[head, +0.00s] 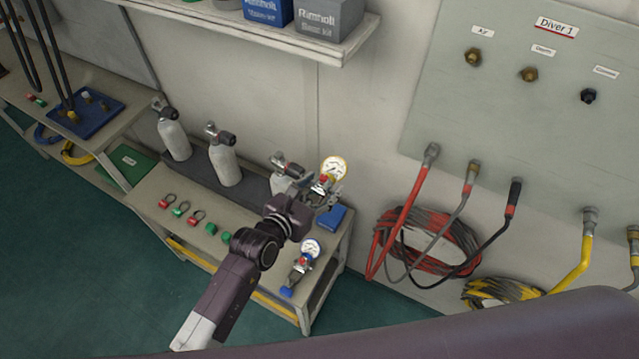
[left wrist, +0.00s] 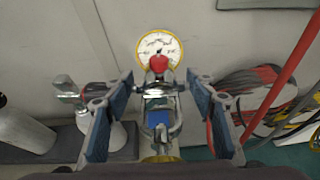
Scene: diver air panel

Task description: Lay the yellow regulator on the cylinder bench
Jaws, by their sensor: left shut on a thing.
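The yellow regulator has a yellow-rimmed round gauge (head: 333,168), a red knob and a metal yoke. My left gripper (head: 322,190) is shut on it and holds it over the right part of the cylinder bench (head: 150,192). In the left wrist view the gauge (left wrist: 160,48) stands beyond the fingers, and the metal body lies between the blue pads (left wrist: 160,105). The arm hides part of the bench top. I cannot tell the exact height above the bench. My right gripper is not in view.
A blue-rimmed regulator (head: 311,248) lies at the bench's front right. Grey cylinders (head: 224,165) stand along the back; small red and green rings (head: 180,208) lie in front. A blue block (head: 331,216) sits at the right end. Hoses (head: 400,240) hang on the wall.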

